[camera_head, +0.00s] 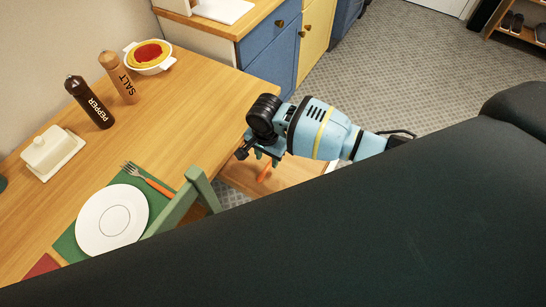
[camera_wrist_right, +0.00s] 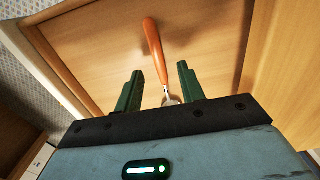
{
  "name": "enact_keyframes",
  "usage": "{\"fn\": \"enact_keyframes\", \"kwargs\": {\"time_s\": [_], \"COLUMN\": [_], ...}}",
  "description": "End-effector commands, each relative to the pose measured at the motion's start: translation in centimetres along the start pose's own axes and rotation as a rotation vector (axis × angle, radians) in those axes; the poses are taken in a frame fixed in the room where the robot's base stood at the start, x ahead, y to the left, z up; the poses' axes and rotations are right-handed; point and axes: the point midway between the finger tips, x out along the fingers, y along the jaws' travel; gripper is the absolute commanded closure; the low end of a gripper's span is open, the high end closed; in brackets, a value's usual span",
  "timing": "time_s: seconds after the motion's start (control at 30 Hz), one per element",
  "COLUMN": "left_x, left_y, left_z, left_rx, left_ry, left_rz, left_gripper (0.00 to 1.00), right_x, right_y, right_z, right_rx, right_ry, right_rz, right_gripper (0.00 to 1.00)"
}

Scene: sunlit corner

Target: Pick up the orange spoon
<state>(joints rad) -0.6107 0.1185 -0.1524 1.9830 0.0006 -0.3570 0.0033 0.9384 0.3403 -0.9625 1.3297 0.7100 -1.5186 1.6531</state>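The orange spoon (camera_wrist_right: 156,50) lies in a shallow wooden drawer-like space (camera_wrist_right: 102,48) in the right wrist view. Its orange handle points away from my gripper, and its metal end lies nearer, partly hidden by the gripper body. My right gripper (camera_wrist_right: 160,68) is open, with its two green fingers on either side of the spoon and a gap to each. In the head view my right gripper (camera_head: 261,157) is beside the table edge, and a bit of the orange spoon (camera_head: 264,173) shows just below it. My left gripper is not in view.
The wooden table (camera_head: 175,113) holds a plate (camera_head: 112,220) on a green mat, a fork (camera_head: 147,179), a butter dish (camera_head: 52,151), pepper and salt mills and a white bowl (camera_head: 149,57). A green chair (camera_head: 177,206) stands close to my right gripper. Cabinets (camera_head: 270,52) are behind.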

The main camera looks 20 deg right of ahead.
Motion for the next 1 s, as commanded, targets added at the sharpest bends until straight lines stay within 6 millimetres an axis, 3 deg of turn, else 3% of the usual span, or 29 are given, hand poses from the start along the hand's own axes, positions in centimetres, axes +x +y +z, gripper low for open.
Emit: {"fn": "enact_keyframes", "kwargs": {"time_s": [0.03,0.2,0.5,0.8,1.0], "left_x": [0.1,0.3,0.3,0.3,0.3], "left_y": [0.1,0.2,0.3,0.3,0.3], "left_z": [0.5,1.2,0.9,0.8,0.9], "left_rx": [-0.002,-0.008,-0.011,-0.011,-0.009], "left_ry": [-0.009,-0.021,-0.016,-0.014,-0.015], "left_rz": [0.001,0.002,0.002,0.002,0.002], "left_gripper": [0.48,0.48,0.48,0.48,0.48], "right_x": [1.2,3.0,3.2,3.2,3.2], "right_y": [0.3,0.3,0.2,0.2,0.2], "right_z": [-0.2,-0.2,-0.2,-0.2,-0.2], "right_rx": [0.001,0.0,-0.001,-0.001,-0.001], "right_ry": [-0.001,-0.001,0.0,0.0,0.0], "right_rz": [0.007,0.005,0.001,0.001,0.001], "right_gripper": [0.61,0.61,0.61,0.99,1.0]}}
